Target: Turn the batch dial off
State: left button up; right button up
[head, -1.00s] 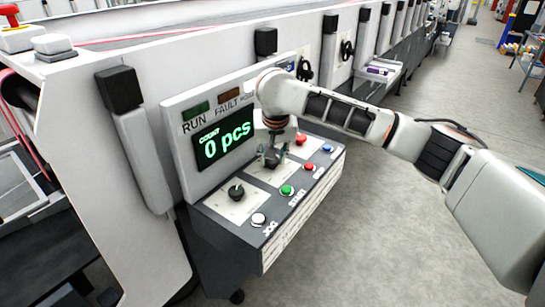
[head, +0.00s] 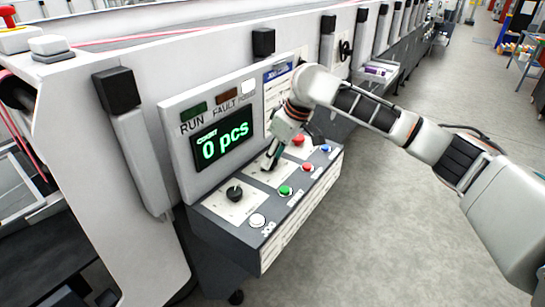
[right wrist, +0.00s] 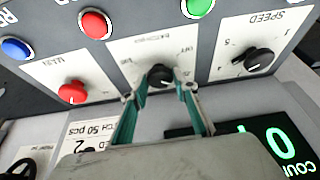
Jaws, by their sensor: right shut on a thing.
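The batch dial (right wrist: 160,74) is a black knob on a white plate in the middle of the panel, with OFF lettering beside it in the right wrist view. My right gripper (right wrist: 157,84) has its two green-grey fingers on either side of the dial and is shut on it. In the head view my right gripper (head: 270,163) reaches down to the dial at a tilt and hides most of it. The dial's exact pointer direction is hard to read. My left gripper is not in view.
The speed dial (head: 235,193) is to the left on the same panel. White, green (head: 285,190), red (head: 308,167) and blue buttons line the front edge. A red knob (right wrist: 72,92) is on the other side. The display (head: 220,139) reads 0 pcs.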

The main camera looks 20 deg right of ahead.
jog(key=n+g+y, duration=0.1)
jog(key=n, duration=0.2)
jog(key=shift+w+d+n, duration=0.1)
jog(key=shift+w+n, duration=0.05)
jog(key=shift+n, duration=0.25)
jog(key=n+g, duration=0.1)
jog(key=n, duration=0.3)
jog(key=shift+w+n+g+y, duration=0.15)
jog(key=shift+n+g+y, duration=0.15)
jog(key=shift+g+y, duration=0.1)
jog(key=n+g, duration=0.1)
jog(key=n, duration=0.2)
jog(key=shift+w, duration=0.1)
jog(key=shift+n+g, duration=0.5)
jog(key=shift+n, duration=0.3)
jog(key=shift+f, duration=0.1)
jog(key=o, duration=1.1)
